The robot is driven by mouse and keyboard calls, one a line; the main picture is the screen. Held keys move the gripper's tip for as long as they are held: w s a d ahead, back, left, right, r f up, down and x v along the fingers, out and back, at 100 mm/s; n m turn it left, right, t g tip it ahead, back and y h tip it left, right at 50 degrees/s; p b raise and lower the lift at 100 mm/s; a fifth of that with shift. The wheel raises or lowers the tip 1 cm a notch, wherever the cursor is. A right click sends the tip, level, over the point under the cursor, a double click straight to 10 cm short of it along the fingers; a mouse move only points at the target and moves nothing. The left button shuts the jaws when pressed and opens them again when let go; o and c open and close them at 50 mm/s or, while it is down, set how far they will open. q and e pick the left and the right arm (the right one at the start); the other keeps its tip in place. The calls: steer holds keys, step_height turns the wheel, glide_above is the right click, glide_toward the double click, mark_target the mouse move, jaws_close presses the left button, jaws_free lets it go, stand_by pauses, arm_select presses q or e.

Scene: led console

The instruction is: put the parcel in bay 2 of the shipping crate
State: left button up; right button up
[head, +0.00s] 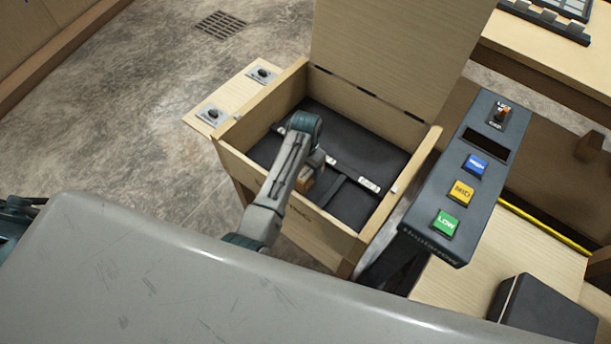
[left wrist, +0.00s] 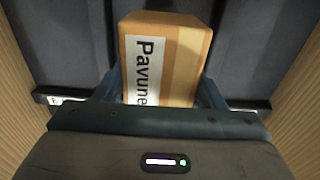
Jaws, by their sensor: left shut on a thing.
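The shipping crate (head: 398,222) is a light wooden box with its lid standing open at the back. Its dark inside is split by low dividers with small white labels (head: 368,185), too small to read. My left gripper (left wrist: 160,95) reaches down into the crate and is shut on the parcel (left wrist: 180,62), a small brown box with a white label reading "Pavune". In the head view the parcel (head: 322,186) is mostly hidden behind my left arm, over the near part of the crate. I cannot tell which bay it is over or whether it touches the floor. My right gripper is not in view.
A dark console (head: 468,175) with blue, yellow and green buttons and a switch stands right of the crate. A small panel with two knobs (head: 236,92) adjoins the crate's left side. The open lid (head: 395,55) rises behind. A dark box (head: 543,312) is at lower right.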

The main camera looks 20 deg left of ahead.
arm_select(q)
steer(key=shift+f, duration=2.25)
steer(key=o, duration=1.3)
steer(key=shift+f, duration=0.15)
steer(key=shift+c, duration=0.2)
step_height(320, 180, up, 12)
steer(key=shift+r, duration=0.15)
